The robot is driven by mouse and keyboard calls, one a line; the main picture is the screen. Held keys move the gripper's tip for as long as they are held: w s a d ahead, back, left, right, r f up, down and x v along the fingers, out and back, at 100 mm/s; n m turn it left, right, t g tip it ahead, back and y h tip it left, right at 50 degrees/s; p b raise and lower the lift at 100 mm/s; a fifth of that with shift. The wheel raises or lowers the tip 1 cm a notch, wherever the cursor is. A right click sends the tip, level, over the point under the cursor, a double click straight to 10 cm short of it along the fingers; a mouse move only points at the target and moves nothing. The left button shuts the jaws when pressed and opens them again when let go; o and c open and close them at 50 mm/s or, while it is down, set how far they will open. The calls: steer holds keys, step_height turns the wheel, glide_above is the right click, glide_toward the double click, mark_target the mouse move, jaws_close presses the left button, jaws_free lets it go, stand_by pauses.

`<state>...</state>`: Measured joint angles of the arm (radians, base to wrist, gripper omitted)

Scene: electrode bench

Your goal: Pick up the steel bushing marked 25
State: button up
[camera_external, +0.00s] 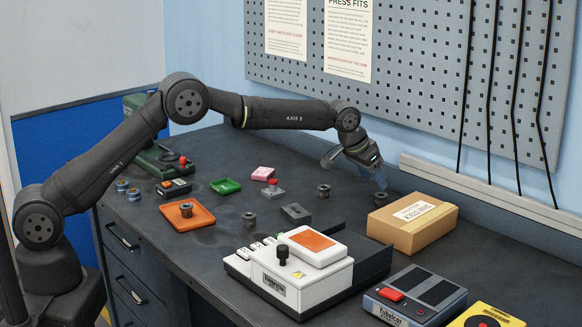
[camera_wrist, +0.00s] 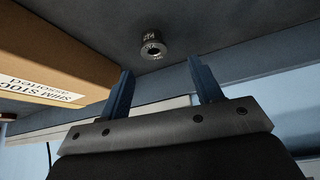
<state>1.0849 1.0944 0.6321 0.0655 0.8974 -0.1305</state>
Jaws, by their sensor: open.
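A dark steel bushing (camera_wrist: 153,46) stands on the bench in the wrist view, just beyond my fingertips and roughly between their lines. It has light marks on its face, too small to read surely. In the external view a bushing (camera_external: 380,199) stands just below my gripper (camera_external: 379,180), close to the cardboard box. My gripper (camera_wrist: 159,72) is open, its two blue fingers apart with nothing between them. Similar bushings stand elsewhere: one (camera_external: 324,191) to the left, one (camera_external: 249,220) farther left, and one (camera_external: 186,209) on an orange tray (camera_external: 198,220). Their numbers cannot be read.
The cardboard box (camera_external: 412,226), labelled shim stock, stands right beside the bushing; it also shows in the wrist view (camera_wrist: 55,50). A grey block (camera_external: 295,212) and a white machine (camera_external: 300,268) stand nearer the front. A perforated wall panel (camera_external: 430,60) rises behind.

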mark_target(377, 196)
steer(key=f, duration=0.1)
steer(key=d+f, duration=0.1)
steer(key=f, duration=0.1)
steer(key=shift+d+f, duration=0.3)
steer(key=shift+f, duration=0.1)
steer(key=shift+w+d+f, duration=0.25)
steer(key=shift+d+f, duration=0.05)
steer(key=shift+f, duration=0.3)
steer(key=c, duration=1)
steer(key=shift+c, duration=0.5)
steer(key=shift+r, duration=0.1)
